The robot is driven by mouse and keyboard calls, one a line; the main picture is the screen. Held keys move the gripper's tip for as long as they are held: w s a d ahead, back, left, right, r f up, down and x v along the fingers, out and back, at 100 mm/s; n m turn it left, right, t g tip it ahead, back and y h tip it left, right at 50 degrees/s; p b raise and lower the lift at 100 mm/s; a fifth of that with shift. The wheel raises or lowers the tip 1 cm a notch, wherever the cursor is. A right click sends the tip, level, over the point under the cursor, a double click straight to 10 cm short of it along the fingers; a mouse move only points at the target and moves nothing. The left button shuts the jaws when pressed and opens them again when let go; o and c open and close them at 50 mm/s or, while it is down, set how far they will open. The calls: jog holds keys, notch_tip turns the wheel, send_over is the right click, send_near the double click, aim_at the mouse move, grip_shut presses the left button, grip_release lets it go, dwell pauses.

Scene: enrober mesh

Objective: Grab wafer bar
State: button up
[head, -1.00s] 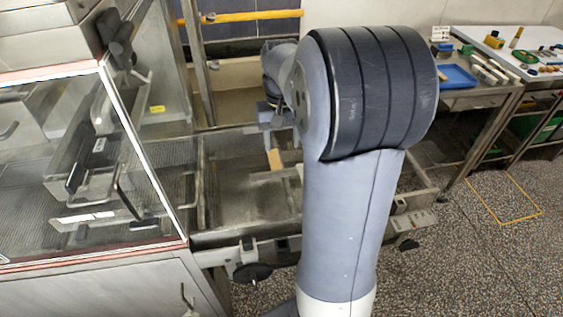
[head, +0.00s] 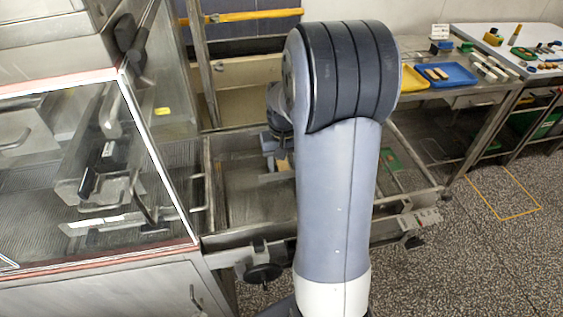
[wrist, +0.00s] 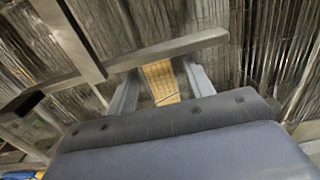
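In the wrist view the wafer bar (wrist: 162,83) is a tan, grid-marked strip. It shows between the two grey fingers of my gripper (wrist: 158,72), which stand apart with the bar between them. I cannot tell whether either finger touches it. The bar's near end is hidden behind the gripper body. In the head view my gripper (head: 271,153) is low over the mesh conveyor (head: 245,200), mostly behind my arm. A small tan patch of the wafer bar (head: 283,167) shows there.
A steel bar (wrist: 165,52) crosses the mesh close to the fingertips. A glass-fronted enclosure (head: 95,165) stands left of the conveyor. At the right, a bench holds a yellow tray (head: 412,79) and a blue tray (head: 460,76) with wafer pieces.

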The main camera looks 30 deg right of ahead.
jog(key=c, duration=0.8)
jog(key=shift+o, duration=0.2)
jog(key=shift+r, duration=0.1)
